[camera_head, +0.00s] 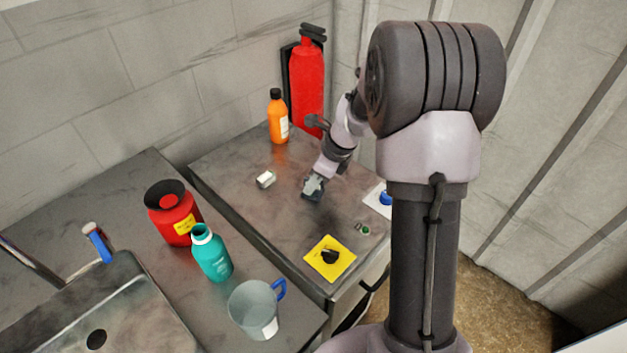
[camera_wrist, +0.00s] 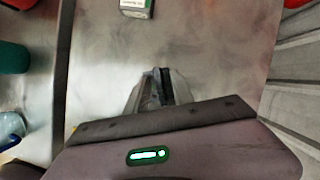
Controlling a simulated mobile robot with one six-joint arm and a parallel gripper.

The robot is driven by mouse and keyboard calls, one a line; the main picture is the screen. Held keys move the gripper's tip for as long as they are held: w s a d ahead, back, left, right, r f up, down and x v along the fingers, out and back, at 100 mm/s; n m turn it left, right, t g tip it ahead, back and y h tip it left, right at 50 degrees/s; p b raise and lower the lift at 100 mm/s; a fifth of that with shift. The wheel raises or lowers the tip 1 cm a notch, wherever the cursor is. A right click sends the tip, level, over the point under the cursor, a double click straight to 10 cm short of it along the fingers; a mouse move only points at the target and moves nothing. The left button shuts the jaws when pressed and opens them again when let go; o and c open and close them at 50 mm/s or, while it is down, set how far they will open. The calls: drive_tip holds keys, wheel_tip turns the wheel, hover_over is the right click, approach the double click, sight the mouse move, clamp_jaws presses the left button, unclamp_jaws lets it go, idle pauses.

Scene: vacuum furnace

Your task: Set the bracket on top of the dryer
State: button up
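A small grey metal block with a white label (camera_head: 266,178), which seems to be the bracket, lies on the dark grey metal top of what I take to be the dryer (camera_head: 232,160). It shows at the upper edge of the wrist view (camera_wrist: 136,8), partly cut off. My gripper (camera_head: 312,186) is low over the same top, to the right of the block and apart from it. In the wrist view my gripper's fingertips (camera_wrist: 162,73) come together, with nothing clearly held between them.
An orange bottle (camera_head: 278,118) and a red extinguisher (camera_head: 307,85) stand at the back. A yellow plate with a black knob (camera_head: 331,257) is at the front. A red container (camera_head: 172,214), teal bottle (camera_head: 212,255) and clear jug (camera_head: 254,307) stand on the left counter beside a sink.

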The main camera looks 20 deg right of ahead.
drive_tip(key=p+v, duration=0.5)
drive_tip(key=v, duration=0.7)
drive_tip(key=s+a+r+n, duration=0.5)
drive_tip(key=a+r+n, duration=0.2)
drive_tip(key=r, duration=0.1)
drive_tip(key=s+a+r+n+t, duration=0.1)
drive_tip(key=s+a+r+n, duration=0.1)
drive_tip(key=s+a+n, duration=0.3)
drive_tip(key=s+a+r+n+t+h, duration=0.1)
drive_tip(key=s+a+n, duration=0.4)
drive_tip(key=s+n, duration=0.5)
drive_tip(key=s+r, duration=0.1)
drive_tip(key=s, duration=0.1)
drive_tip(key=shift+s+a+n+t, duration=0.25)
drive_tip(key=shift+a+n+t, duration=0.05)
drive_tip(key=shift+a+n, duration=0.1)
drive_tip(key=shift+f+b, duration=0.2)
drive_tip(key=shift+b, duration=0.15)
